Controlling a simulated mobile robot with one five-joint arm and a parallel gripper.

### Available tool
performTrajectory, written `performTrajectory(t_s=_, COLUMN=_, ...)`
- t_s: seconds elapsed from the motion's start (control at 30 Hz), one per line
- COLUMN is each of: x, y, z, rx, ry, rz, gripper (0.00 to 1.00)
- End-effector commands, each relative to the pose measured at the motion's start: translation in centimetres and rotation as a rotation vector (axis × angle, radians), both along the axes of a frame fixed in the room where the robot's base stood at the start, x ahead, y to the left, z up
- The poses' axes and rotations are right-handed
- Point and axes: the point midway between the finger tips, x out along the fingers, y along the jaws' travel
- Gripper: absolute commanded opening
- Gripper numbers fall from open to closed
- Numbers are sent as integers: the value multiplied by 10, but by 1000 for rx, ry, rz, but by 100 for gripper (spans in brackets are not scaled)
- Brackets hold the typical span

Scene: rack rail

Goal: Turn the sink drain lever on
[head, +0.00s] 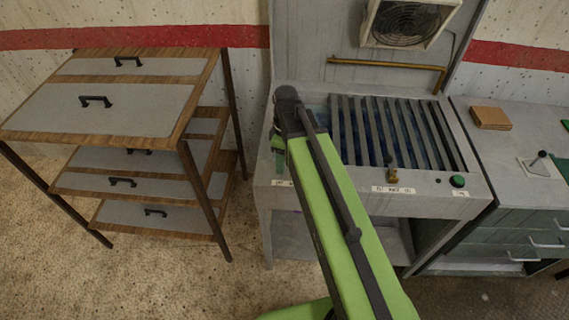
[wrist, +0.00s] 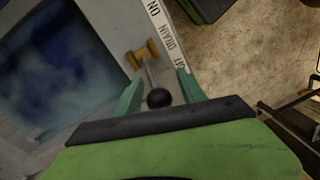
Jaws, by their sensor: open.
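The drain lever's black ball knob (wrist: 158,98) shows in the wrist view on a thin grey rod from a brass mount (wrist: 142,55). The white label strip (wrist: 165,35) beside it reads ON, DRAIN, OFF. The knob lies toward the OFF end in this view. My gripper (wrist: 161,76) is open, with one green finger on each side of the rod and knob. I cannot tell whether either finger touches. In the head view my gripper (head: 279,162) is at the sink's (head: 350,205) front left edge, and my arm hides the drain lever.
The sink has a slatted grate (head: 395,130) and a second lever (head: 391,172) with its own label, beside a green button (head: 457,181). A wooden drawer rack (head: 110,95) stands left. A counter (head: 500,160) with a brown block (head: 491,118) stands right.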

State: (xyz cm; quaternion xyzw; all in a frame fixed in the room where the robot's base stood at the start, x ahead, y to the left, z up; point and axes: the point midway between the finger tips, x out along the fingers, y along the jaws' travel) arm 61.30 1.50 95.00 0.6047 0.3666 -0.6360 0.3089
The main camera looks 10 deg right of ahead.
Motion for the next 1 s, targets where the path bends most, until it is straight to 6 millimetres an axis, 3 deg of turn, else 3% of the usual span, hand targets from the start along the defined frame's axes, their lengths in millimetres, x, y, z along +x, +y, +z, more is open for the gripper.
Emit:
performTrajectory(t_s=0.07, x=0, y=0, z=1, rx=0, ry=0, rz=0, gripper=48)
performTrajectory(t_s=0.43, x=0, y=0, z=1, rx=1, ry=1, rz=0, gripper=0)
performTrajectory(t_s=1.0, x=-1, y=1, z=1, rx=1, ry=3, rz=1, gripper=0)
